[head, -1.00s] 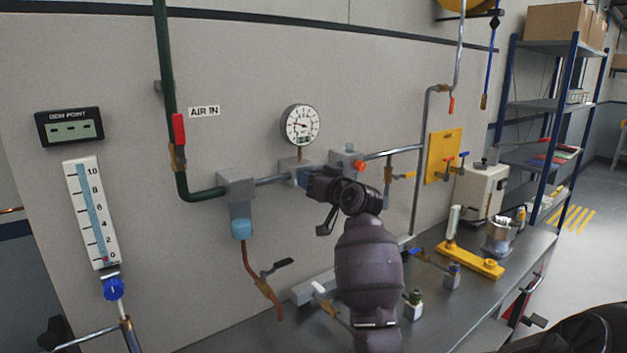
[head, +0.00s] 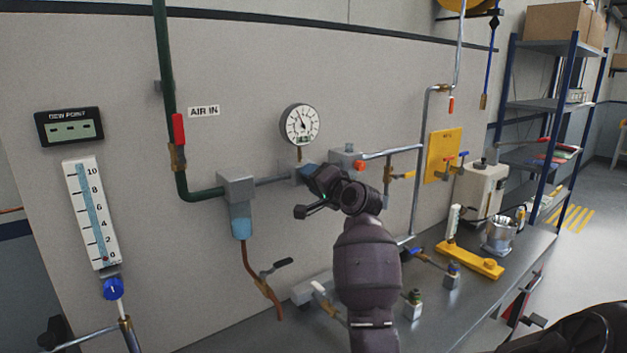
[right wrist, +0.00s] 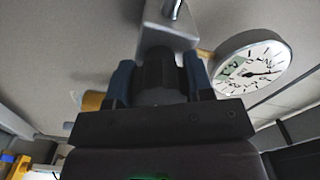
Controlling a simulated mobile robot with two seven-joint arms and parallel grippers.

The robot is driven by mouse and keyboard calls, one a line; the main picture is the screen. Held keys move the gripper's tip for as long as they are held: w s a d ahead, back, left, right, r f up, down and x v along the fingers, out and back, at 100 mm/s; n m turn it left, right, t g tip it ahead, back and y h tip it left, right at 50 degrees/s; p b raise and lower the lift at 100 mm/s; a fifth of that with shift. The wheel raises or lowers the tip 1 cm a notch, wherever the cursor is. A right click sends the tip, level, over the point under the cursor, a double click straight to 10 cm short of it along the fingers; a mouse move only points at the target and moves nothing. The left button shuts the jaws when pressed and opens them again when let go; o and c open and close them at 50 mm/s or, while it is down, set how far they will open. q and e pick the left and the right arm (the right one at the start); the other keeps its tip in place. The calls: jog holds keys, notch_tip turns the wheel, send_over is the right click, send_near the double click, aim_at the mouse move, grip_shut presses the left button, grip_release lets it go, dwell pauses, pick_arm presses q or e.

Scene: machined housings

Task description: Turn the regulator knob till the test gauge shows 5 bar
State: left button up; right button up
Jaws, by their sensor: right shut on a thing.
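The test gauge (head: 300,124), round and white-faced, stands on the pipe line on the wall panel. Its needle points up and slightly left; the figures are too small to read in the head view. The gauge also shows tilted at the right of the right wrist view (right wrist: 252,68). The regulator knob (right wrist: 158,75) is dark and sits below a grey block (right wrist: 165,32). My right gripper (right wrist: 158,82) is shut on it, one blue finger on each side. In the head view my right gripper (head: 316,180) hides the knob below the gauge. My left gripper is not in view.
A grey filter block with a blue bowl (head: 240,226) hangs left of my right gripper. A block with a red button (head: 347,156) and a pipe lie to its right.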

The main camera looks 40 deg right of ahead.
jog(key=shift+m, duration=1.1)
jog(key=o, duration=0.9)
pick_arm(q)
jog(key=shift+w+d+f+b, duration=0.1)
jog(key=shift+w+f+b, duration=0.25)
jog(key=shift+b, duration=0.5)
pick_arm(e)
jog(key=s, duration=0.7)
jog(key=s+a, duration=0.1)
jog(key=s, duration=0.3)
jog(key=shift+a, duration=0.1)
jog(key=shift+w, duration=0.1)
jog(key=shift+f, duration=0.1)
